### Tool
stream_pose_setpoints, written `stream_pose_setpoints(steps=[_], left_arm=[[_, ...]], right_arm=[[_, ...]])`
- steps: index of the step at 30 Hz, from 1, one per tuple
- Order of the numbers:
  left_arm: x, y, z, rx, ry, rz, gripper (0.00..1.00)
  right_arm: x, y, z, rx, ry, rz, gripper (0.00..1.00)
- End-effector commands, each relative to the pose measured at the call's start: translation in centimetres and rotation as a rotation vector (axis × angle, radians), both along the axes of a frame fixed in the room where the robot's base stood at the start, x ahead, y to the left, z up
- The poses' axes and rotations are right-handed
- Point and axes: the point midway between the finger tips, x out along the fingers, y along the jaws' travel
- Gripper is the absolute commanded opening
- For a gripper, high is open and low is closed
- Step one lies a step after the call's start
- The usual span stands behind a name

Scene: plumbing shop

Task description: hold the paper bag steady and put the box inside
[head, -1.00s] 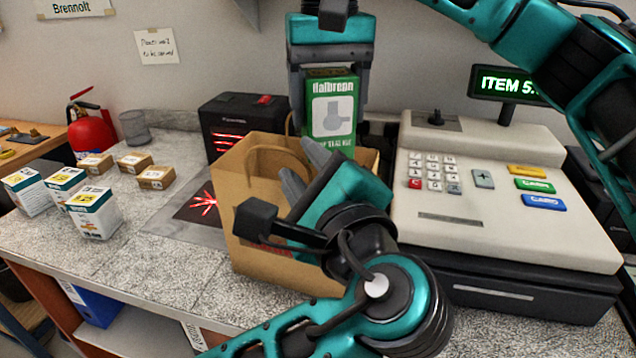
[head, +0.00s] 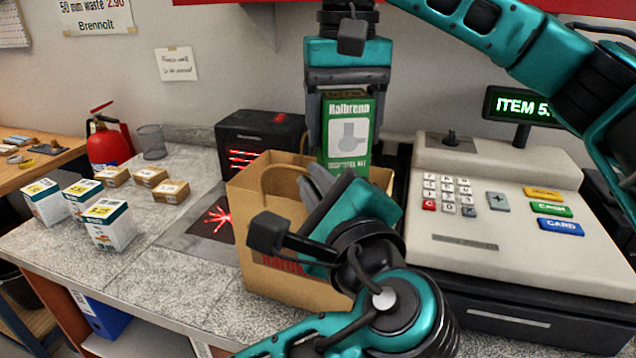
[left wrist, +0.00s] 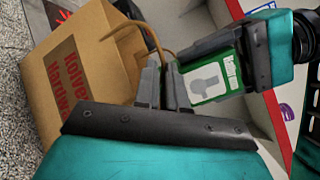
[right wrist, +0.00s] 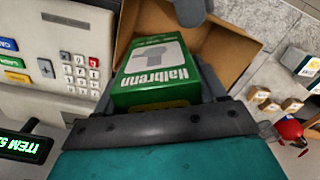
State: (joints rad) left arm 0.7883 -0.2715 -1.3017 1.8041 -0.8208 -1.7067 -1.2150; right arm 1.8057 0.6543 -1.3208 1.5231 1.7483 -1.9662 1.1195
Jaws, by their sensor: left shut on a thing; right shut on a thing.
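The brown paper bag (head: 262,225) stands open on the counter, with printed red lettering showing on its side in the left wrist view (left wrist: 95,60). My left gripper (head: 318,182) is shut on the bag's near upper edge. My right gripper (head: 347,128) is shut on the green and white Halbrenn box (head: 348,112), held upright over the bag's mouth. The box's lower end is near rim height; left fingers and bag partly hide it. The right wrist view shows the box (right wrist: 150,75) over the open bag (right wrist: 232,50).
The cash register (head: 500,215) stands close to the right of the bag. A black scanner (head: 258,140) is behind it, with a red-lit plate (head: 215,222) to the left. White boxes (head: 110,225) and small brown boxes (head: 150,177) sit farther left. Bare counter lies between.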

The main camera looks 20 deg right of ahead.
Motion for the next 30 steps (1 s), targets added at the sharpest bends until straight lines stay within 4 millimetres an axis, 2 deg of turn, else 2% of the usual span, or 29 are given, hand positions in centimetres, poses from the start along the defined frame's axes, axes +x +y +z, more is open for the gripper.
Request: stream_pose_setpoints(steps=[5, 30], left_arm=[[0.0, 0.0, 0.0, -0.001, 0.001, -0.001, 0.00], [0.0, 0.0, 0.0, -0.002, 0.002, -0.001, 0.00]], right_arm=[[0.0, 0.0, -0.4, 0.000, 0.000, 0.000, 0.32], [0.0, 0.0, -7.1, 0.001, 0.000, 0.000, 0.32]])
